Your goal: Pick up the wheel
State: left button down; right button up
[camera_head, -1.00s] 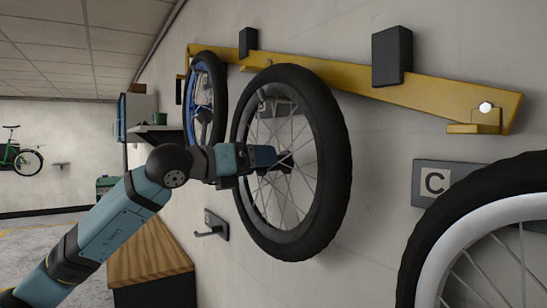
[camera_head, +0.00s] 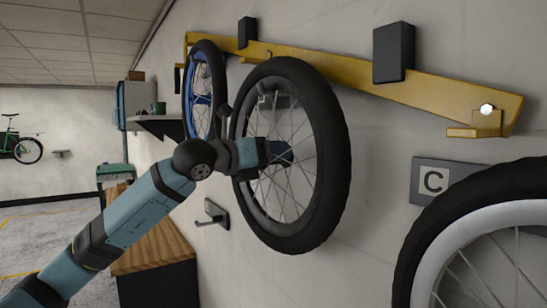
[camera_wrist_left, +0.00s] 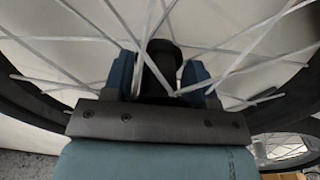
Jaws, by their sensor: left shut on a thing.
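The wheel (camera_head: 336,150) with a black tyre and thin spokes is upright near the wall, just under the yellow rail. My left gripper (camera_head: 285,153) reaches in from the left and is at its hub. In the left wrist view my left gripper (camera_wrist_left: 168,78) has its blue fingers on both sides of the dark hub (camera_wrist_left: 160,60), shut on it, with spokes crossing around. The finger contact is partly hidden by spokes. I cannot tell whether the wheel's top touches the rail. My right gripper is not in view.
A yellow rail (camera_head: 350,80) with black blocks runs along the wall. A blue-rimmed wheel (camera_head: 203,92) hangs behind at the left, and a white-rimmed wheel (camera_head: 430,245) is at the lower right. A wall hook (camera_head: 214,213) and a wooden-topped bench (camera_head: 150,245) are below left.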

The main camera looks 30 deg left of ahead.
pick_arm(q)
jog(key=shift+r, duration=0.25)
jog(key=shift+r, duration=0.65)
jog(key=b+v, duration=0.9)
jog(key=v, duration=0.9)
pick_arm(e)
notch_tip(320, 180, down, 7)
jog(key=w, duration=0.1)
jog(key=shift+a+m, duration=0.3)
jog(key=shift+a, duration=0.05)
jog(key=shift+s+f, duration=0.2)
